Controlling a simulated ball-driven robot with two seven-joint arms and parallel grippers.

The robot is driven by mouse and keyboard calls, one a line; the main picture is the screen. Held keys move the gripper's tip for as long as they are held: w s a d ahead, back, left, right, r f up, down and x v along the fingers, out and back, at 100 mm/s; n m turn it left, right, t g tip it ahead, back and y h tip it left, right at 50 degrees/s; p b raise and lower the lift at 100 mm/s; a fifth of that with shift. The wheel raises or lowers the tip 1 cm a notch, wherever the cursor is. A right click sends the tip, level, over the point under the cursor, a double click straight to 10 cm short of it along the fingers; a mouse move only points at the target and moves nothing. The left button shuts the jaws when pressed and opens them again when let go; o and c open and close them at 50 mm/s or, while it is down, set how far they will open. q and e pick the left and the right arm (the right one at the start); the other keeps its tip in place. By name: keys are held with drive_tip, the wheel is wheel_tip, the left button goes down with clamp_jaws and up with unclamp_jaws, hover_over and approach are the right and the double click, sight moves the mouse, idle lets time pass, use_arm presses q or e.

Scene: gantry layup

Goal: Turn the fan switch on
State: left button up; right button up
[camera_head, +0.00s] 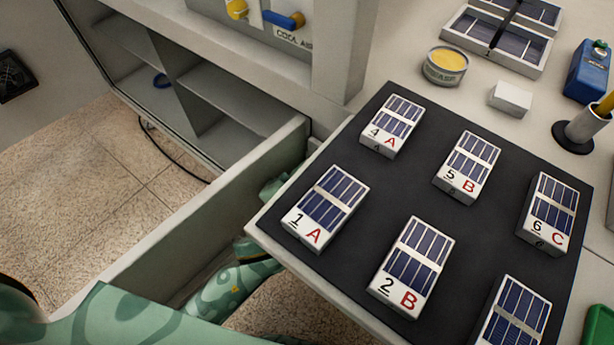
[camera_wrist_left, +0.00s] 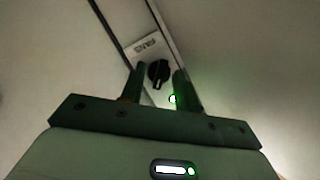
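The fan switch (camera_wrist_left: 158,73) shows in the left wrist view as a black round knob on a light plate. A label (camera_wrist_left: 147,46) above it seems to read FAN. A green light (camera_wrist_left: 172,99) glows just below the knob. My left gripper (camera_wrist_left: 156,76) is open, with one finger on each side of the knob in the picture. I cannot tell whether the fingers touch it. The head view does not show the fan switch or my left gripper. My right gripper is not in view.
A table with a black mat (camera_head: 400,190) holds several numbered solar-panel blocks. An open drawer (camera_head: 215,205) juts out beside it. Blue (camera_head: 284,20) and yellow (camera_head: 237,9) handles sit on the cabinet front. A tin (camera_head: 445,67) and blue canister (camera_head: 588,72) stand behind.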

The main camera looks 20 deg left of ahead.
use_arm(q)
drive_tip(key=c, duration=0.6)
drive_tip(key=shift+m+t, duration=0.3)
drive_tip(key=shift+m, duration=0.1)
drive_tip(key=shift+c, duration=0.2)
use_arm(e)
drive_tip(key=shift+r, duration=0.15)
use_arm(q)
drive_tip(key=o, duration=0.6)
drive_tip(key=shift+o, duration=0.2)
